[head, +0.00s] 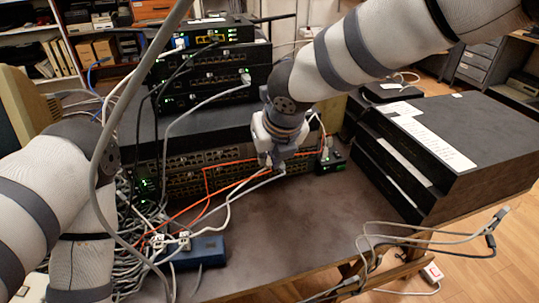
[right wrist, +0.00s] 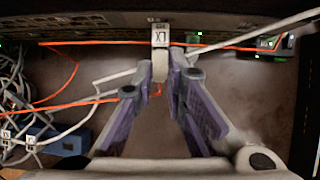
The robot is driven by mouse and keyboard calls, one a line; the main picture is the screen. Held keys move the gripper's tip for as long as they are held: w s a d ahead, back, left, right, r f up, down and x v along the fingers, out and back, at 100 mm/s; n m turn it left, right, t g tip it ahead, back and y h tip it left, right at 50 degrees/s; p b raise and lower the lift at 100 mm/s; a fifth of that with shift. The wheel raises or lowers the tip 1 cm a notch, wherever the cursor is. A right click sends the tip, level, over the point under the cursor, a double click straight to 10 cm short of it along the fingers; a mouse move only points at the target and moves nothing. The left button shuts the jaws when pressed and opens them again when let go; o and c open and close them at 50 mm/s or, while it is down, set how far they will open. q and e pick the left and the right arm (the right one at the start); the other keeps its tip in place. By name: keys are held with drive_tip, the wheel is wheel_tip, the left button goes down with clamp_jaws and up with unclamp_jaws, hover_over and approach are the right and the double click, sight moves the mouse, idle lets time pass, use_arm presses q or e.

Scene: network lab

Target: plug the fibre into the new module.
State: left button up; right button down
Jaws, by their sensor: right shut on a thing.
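My right gripper (head: 275,163) is in front of the lower rack switch (head: 195,177), close to its port face. In the right wrist view the gripper (right wrist: 177,62) has its fingertips together at a small pale plug (right wrist: 160,65). A labelled white tag (right wrist: 160,34) is at its far end. A short bit of orange fibre (right wrist: 155,92) shows below the plug. The orange fibre (head: 235,161) also runs across the switch front. I cannot tell whether the plug is in a port; the fingers hide the contact. The module is not clearly distinguishable. My left gripper is outside the head view.
A small black box (head: 330,161) with green lights stands right of the switch. Grey cables cross near the gripper. A blue box (head: 198,251) and a cable tangle lie at left. Stacked black units (head: 440,160) stand at right. The middle of the table (head: 290,215) is clear.

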drive_tip(key=shift+w, duration=0.15)
idle(0.7)
drive_tip(key=c, duration=1.5)
unclamp_jaws()
drive_tip(key=shift+c, duration=0.2)
